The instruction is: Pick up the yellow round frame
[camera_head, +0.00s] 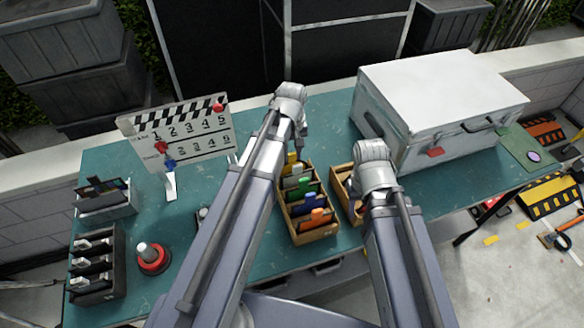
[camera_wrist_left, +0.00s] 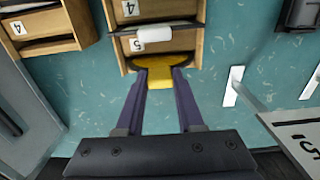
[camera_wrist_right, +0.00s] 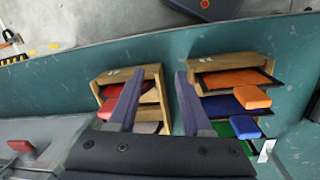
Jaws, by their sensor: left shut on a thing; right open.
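The yellow round frame (camera_wrist_left: 162,76) shows in the left wrist view as a yellow tab at the end of a wooden slotted rack (camera_wrist_left: 109,14). In the head view a small yellow part of it (camera_head: 292,157) shows at the rack's far end, mostly hidden by my left arm. My left gripper (camera_wrist_left: 166,72) is shut on its tab, with one finger on each side. I cannot tell whether the frame is clear of its slot. My right gripper (camera_wrist_right: 158,78) is open and empty above the second wooden rack (camera_wrist_right: 151,72), which holds red and grey-tabbed pieces.
Green, blue and orange (camera_head: 317,214) tabbed pieces fill the first rack. A white case (camera_head: 440,95) stands at the right back and a clapperboard (camera_head: 180,135) at the left. A red button (camera_head: 153,258) and dark trays stand at the front left of the teal table.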

